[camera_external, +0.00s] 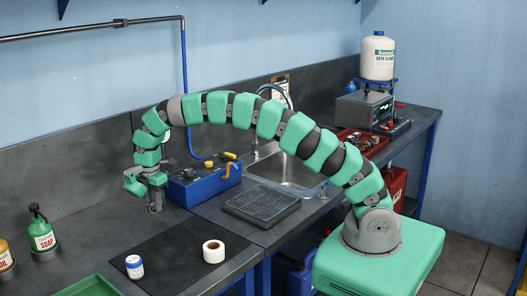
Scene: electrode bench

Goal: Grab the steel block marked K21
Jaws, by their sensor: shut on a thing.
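My gripper (154,207) is at the far left end of my green segmented arm. It points down, low at the bench top, just left of the blue box. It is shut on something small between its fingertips. The fingers hide most of that thing, and it is too small here to tell its shape or read any mark. No block with a readable K21 shows anywhere in this view.
A blue box (204,183) with yellow fittings stands close right of my gripper. A black mat (170,263) holds a white tape roll (213,251) and a small jar (134,266). A green soap bottle (41,234) stands left. A sink (285,170) and dark rack (261,207) are right.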

